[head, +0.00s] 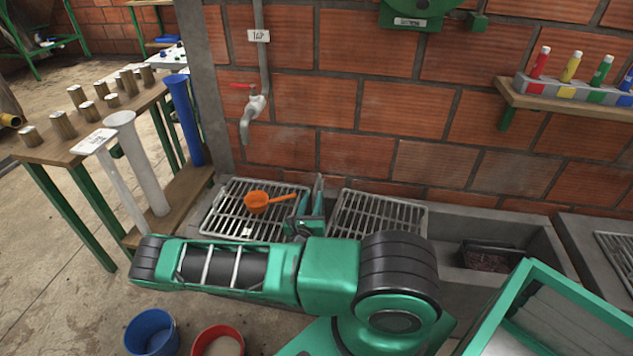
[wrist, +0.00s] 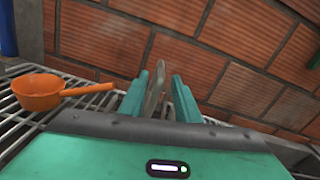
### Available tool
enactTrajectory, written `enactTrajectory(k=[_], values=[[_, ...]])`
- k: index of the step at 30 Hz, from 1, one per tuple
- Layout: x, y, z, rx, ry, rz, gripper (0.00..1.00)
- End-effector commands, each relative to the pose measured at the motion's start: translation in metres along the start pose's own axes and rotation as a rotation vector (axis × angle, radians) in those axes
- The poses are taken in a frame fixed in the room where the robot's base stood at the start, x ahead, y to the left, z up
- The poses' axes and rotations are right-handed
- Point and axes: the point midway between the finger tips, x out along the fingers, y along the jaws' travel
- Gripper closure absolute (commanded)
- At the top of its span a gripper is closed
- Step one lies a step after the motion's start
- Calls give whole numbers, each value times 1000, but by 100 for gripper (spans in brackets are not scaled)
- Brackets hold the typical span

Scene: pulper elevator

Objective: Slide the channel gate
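The channel gate (head: 319,187) looks like a thin grey upright plate between the two grates of the trough. It also shows in the wrist view as a grey plate (wrist: 153,90), between my fingers and closer to the left one. My gripper (head: 309,212) is down at the gate. In the wrist view my gripper (wrist: 161,80) has its two green fingers apart, with a gap beside the plate on the right. I cannot tell whether the left finger touches it. The lower part of the gate is hidden by my gripper and arm.
An orange ladle (head: 257,201) lies on the left grate (head: 228,218), close left of my gripper. The right grate (head: 375,214) is bare. A brick wall stands close behind, with a tap (head: 254,106). A dark tray (head: 488,257) sits in the trough further right.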

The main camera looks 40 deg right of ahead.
Motion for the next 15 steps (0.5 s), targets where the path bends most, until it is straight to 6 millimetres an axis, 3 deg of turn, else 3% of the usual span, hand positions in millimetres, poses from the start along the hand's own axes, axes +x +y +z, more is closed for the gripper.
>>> enactTrajectory(k=[5,15], values=[[17,-1,0,1,-1,-3,70],[76,-1,1,4,-1,-3,70]])
